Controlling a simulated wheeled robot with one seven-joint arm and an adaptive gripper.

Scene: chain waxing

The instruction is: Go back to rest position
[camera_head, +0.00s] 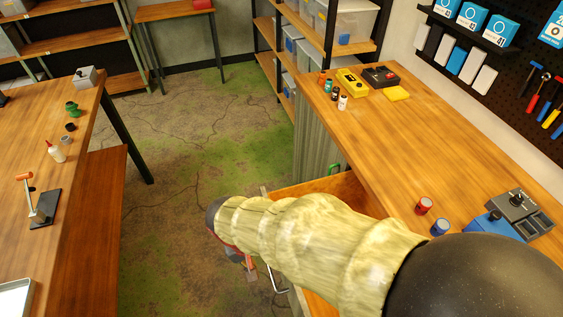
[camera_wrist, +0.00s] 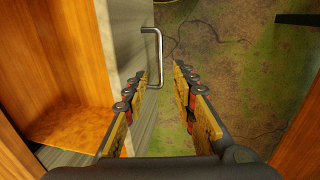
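My gripper (camera_wrist: 160,74) is open in the wrist view. Its two fingers stand apart with floor visible between them. A metal drawer handle (camera_wrist: 155,48) shows just beyond the fingertips, with its lower end between them in the picture. I cannot tell whether a finger touches it. The drawer (camera_wrist: 75,125) is pulled open, and the visible part of its wooden inside looks empty. In the head view, my arm covers much of the open drawer (camera_head: 318,187). The gripper (camera_head: 250,268) shows only partly below my arm, beside the handle (camera_head: 272,278).
The right workbench (camera_head: 440,150) holds red and blue cans (camera_head: 424,204), a grey-and-blue device (camera_head: 515,207) and several small items at its far end. The left workbench (camera_head: 75,150) holds bottles and tools. Cracked floor (camera_head: 200,150) lies clear between the benches.

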